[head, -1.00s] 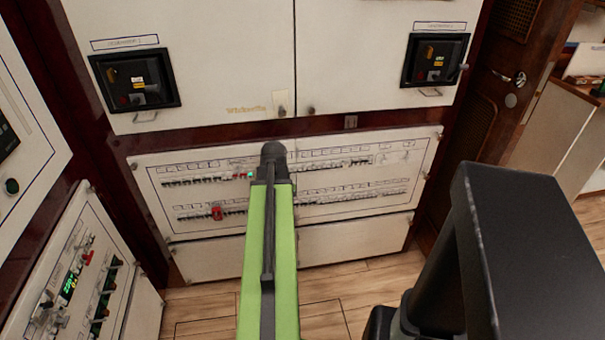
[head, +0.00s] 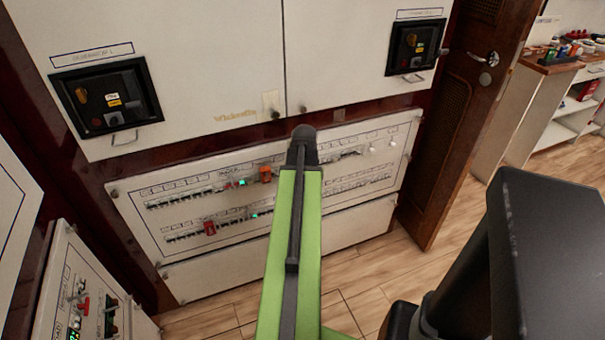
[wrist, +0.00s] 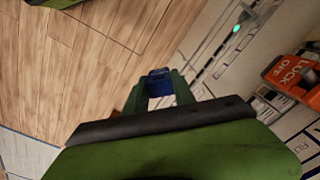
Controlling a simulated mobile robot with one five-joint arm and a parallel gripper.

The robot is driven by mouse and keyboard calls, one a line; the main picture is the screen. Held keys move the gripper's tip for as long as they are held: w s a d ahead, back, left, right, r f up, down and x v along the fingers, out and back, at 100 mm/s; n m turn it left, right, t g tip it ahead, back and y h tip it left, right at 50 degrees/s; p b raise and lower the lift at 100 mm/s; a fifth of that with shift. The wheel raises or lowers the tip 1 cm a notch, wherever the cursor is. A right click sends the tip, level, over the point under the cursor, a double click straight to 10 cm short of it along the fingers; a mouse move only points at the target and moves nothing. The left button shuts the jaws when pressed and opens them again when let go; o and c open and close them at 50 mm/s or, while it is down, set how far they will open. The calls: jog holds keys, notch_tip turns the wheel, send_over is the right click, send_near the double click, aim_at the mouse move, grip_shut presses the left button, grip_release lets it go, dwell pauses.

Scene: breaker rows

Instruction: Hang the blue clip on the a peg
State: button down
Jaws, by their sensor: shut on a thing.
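The blue clip (wrist: 158,82) shows in the wrist view between the green fingers of my gripper (wrist: 160,88), which is shut on it. The clip is held in the air, with the wooden floor and the panel's edge behind it. In the head view my green arm hides the gripper and the clip. Two small pale peg-like knobs (head: 382,147) stand at the upper right of the low breaker panel (head: 150,238). I cannot read which is the a peg. The clip is apart from them.
An orange lock-off device (head: 265,174) sits on the upper breaker row; it also shows in the wrist view (wrist: 290,72). A red device (head: 209,228) is on the lower row. A wooden door (head: 445,150) stands right of the panel. Open floor lies in front.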

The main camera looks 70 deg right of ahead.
jog(key=r+p, duration=0.3)
jog(key=r, duration=0.1)
jog(key=r+p, duration=0.4)
jog(key=r, duration=0.1)
jog(key=shift+w+a+r+p, duration=0.1)
jog(key=shift+w+p, duration=0.1)
jog(key=shift+p, duration=0.1)
jog(key=shift+f+b, duration=0.35)
